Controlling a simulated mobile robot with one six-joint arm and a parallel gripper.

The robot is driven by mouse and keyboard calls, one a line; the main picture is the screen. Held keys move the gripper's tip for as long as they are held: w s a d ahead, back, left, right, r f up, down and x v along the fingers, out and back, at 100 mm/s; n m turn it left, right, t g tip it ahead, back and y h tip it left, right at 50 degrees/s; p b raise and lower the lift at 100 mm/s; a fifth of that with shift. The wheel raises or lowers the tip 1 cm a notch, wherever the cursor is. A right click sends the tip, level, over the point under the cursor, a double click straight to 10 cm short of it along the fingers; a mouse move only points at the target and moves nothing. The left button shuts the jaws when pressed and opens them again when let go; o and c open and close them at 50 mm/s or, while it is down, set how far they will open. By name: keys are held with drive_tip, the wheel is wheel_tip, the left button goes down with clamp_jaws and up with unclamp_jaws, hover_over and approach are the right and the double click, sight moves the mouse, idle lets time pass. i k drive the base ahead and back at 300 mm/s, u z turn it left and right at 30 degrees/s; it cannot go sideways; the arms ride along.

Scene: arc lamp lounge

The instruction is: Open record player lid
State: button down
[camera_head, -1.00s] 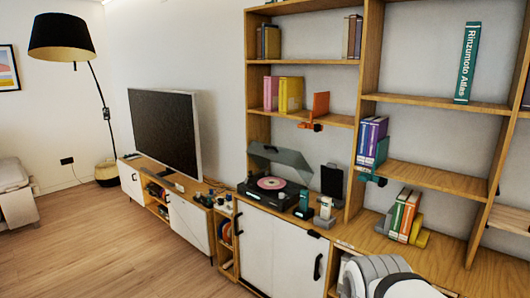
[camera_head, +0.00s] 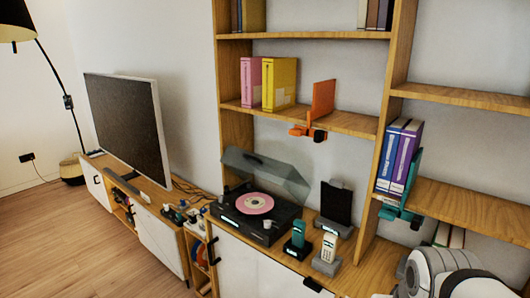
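The record player (camera_head: 281,228) stands on the low wooden cabinet, a dark box with a pink record (camera_head: 254,203) on its platter. Its smoky see-through lid (camera_head: 265,172) is tilted up at the back, so the record shows uncovered below it. A white and grey part of my arm (camera_head: 445,272) shows at the bottom right. My gripper's fingers are not in view.
A teal handset (camera_head: 297,238), a white handset (camera_head: 328,250) and a black panel on a stand (camera_head: 336,205) are right of the player. An orange bookend (camera_head: 321,105) sits on the shelf above. A television (camera_head: 126,125) stands to the left. The wooden floor (camera_head: 75,240) is clear at the left.

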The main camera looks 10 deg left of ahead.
sight(280, 170)
drive_tip(key=u, duration=0.3)
drive_tip(key=i, duration=0.95)
drive_tip(key=u, duration=0.5)
drive_tip(key=k, duration=0.85)
drive_tip(key=u, duration=0.2)
drive_tip(key=i, duration=0.85)
drive_tip(key=z, duration=0.1)
